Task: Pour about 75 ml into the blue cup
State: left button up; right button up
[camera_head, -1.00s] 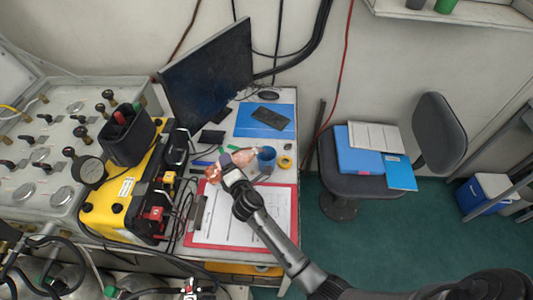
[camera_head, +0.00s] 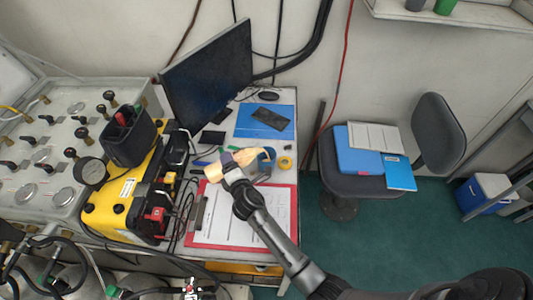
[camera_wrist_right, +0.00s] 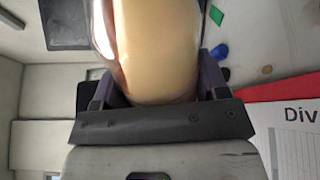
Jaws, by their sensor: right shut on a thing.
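My right gripper (camera_head: 230,165) is shut on a clear bottle (camera_head: 252,157) holding a pale tan content. In the head view the bottle lies tilted far over, close to level, its neck pointing right. The neck end overlaps the blue cup (camera_head: 270,153), which stands on the desk and is partly hidden behind it. I cannot tell whether liquid is running out or how full the cup is. In the right wrist view the bottle body (camera_wrist_right: 158,50) fills the space between the fingers. My left gripper is not in view.
A red clipboard (camera_head: 284,220) with paper lies in front of the cup. A yellow tape roll (camera_head: 285,163) sits right of it. A blue folder (camera_head: 262,115) with a dark device lies behind. A yellow-black case (camera_head: 112,207) and a monitor (camera_head: 208,78) stand left and behind.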

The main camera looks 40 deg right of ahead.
jog(key=shift+a+r, duration=0.15)
jog(key=shift+r, duration=0.05)
jog(key=shift+r, duration=0.2)
dwell(0.3)
jog(key=shift+a+f, duration=0.1)
